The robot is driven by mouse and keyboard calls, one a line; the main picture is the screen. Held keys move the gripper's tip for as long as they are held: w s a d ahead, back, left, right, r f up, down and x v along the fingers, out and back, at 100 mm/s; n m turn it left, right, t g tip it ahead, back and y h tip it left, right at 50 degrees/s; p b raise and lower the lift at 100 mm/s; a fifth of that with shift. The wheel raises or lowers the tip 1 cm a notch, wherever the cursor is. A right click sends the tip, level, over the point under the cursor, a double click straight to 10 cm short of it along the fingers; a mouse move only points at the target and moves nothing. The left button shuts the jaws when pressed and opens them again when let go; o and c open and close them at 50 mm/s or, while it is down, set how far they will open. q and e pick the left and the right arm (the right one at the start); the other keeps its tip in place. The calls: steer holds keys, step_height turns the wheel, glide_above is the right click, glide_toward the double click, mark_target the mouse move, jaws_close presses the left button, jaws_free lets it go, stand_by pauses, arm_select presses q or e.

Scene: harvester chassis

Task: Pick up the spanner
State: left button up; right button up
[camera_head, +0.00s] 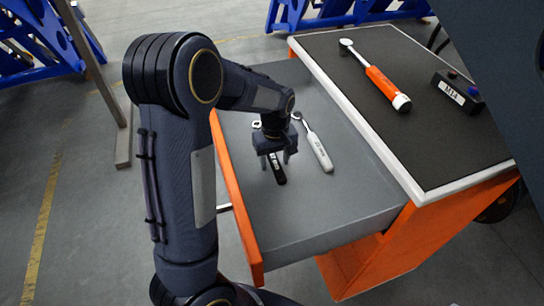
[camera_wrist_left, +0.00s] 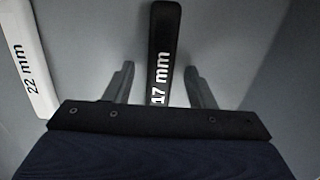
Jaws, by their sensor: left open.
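A black-handled spanner (camera_head: 278,176) lies in the open grey drawer, partly hidden behind my left gripper in the head view. In the left wrist view the black spanner (camera_wrist_left: 163,50) is marked "17 mm" and lies between the two fingers. My left gripper (camera_head: 275,165) is open, pointing down over it; in the wrist view its fingers (camera_wrist_left: 160,85) stand apart on either side of the handle. A second, white-handled spanner (camera_head: 319,150) lies to the right in the drawer. It shows at the left of the wrist view, marked "22 mm" (camera_wrist_left: 32,75). My right gripper does not show.
The drawer (camera_head: 345,215) has an orange front and a bare grey floor around the tools. On the dark cabinet top (camera_head: 440,150) lie an orange torque wrench (camera_head: 382,82) and a small black box (camera_head: 458,92) marked "M14". Blue frames (camera_head: 40,40) stand behind.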

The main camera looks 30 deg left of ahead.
arm_select(q)
steer(key=shift+c, duration=0.4)
jaws_close()
steer(key=shift+r, duration=0.1)
steer(key=shift+r, duration=0.55)
step_height(320, 180, up, 2)
steer(key=shift+d+r, duration=0.15)
steer(key=shift+r, duration=0.05)
steer(key=s+d+r, duration=0.4)
steer(key=d+r, duration=0.5)
steer(key=d, duration=0.4)
steer(key=shift+r, duration=0.2)
steer(key=shift+d, duration=0.1)
